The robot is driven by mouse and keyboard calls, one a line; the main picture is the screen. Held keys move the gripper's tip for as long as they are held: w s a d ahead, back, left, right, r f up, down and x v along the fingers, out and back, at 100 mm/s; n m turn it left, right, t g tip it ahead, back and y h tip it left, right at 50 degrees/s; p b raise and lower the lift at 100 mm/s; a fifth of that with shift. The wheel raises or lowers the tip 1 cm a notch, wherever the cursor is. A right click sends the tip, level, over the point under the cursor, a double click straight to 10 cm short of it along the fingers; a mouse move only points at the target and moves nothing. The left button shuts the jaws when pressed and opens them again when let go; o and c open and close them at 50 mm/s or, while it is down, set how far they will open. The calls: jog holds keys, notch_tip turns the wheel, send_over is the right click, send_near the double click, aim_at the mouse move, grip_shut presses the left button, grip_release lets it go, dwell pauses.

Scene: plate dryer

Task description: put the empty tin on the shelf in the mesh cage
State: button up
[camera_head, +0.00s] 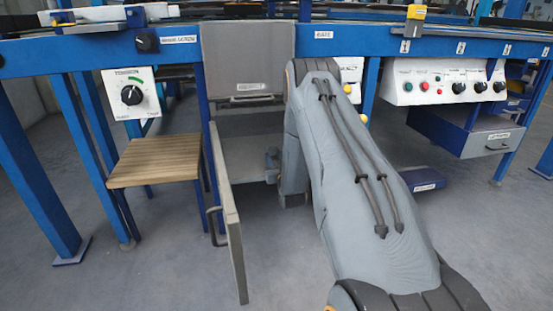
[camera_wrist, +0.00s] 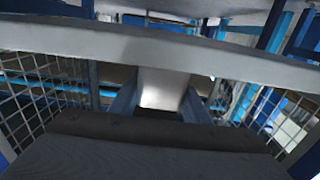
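In the wrist view a pale, shiny block-like thing, which looks like the tin (camera_wrist: 163,88), fills the gap between the two blue-grey fingers of my gripper (camera_wrist: 160,100). Its top lies behind a grey bar, and I cannot see whether it is empty. Wire mesh of the cage (camera_wrist: 35,105) stands on the left, and more mesh shows on the right. A wide grey ledge (camera_wrist: 100,42) crosses the view above the fingers; I cannot tell if it is the shelf. In the head view my arm covers the gripper and tin.
In the head view a grey door (camera_head: 232,235) stands open beside an opening under the blue machine frame (camera_head: 345,47). A wooden-topped stool (camera_head: 155,160) is left of it. A control panel (camera_head: 425,80) and a blue drawer unit (camera_head: 470,130) are at right. The floor in front is clear.

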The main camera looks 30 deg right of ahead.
jog(key=o, duration=0.5)
jog(key=shift+c, duration=0.2)
jog(key=shift+s+r, duration=0.1)
jog(key=shift+s, duration=0.1)
jog(key=p+v, duration=0.5)
jog(key=v, duration=0.6)
jog(key=shift+s, duration=0.3)
jog(key=shift+a, duration=0.15)
